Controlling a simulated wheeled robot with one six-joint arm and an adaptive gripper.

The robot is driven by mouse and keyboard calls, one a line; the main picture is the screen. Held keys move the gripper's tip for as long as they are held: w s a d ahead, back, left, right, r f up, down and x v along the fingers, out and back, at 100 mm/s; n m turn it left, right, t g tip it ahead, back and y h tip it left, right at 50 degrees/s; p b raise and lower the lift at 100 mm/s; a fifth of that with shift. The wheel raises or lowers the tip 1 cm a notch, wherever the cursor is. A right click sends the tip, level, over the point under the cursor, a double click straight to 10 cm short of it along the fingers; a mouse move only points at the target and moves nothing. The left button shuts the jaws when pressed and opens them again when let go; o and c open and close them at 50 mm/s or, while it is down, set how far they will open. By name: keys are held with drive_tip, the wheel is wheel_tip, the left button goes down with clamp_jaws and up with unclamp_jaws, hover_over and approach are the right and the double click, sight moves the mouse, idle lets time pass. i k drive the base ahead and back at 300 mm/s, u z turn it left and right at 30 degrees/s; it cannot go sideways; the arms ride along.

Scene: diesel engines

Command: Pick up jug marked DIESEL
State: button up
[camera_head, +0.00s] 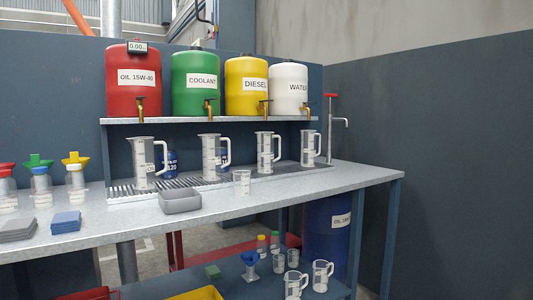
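Several clear jugs with handles stand in a row on the bench under the barrels. The leftmost jug (143,163) has a label that seems to begin with OI. The second jug (209,158) stands below the green COOLANT barrel. The third jug (264,151) stands below the yellow barrel (246,98) marked DIESEL. The fourth jug (308,148) stands below the white WATER barrel. The labels on the second, third and fourth jugs are too small to read, so I cannot tell for certain which says DIESEL. My gripper is not in view.
A grey tray (181,203) and a small clear beaker (242,183) stand in front of the jugs. Coloured funnels (76,158) and folded cloths (66,221) are at the left. More jugs (321,275) stand on the lower shelf. The bench's right front is clear.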

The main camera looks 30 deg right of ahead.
sight(265, 161)
drive_tip(key=k, duration=0.5)
drive_tip(key=z, duration=1.95)
drive_tip(key=i, duration=1.65)
drive_tip(key=u, duration=2.25)
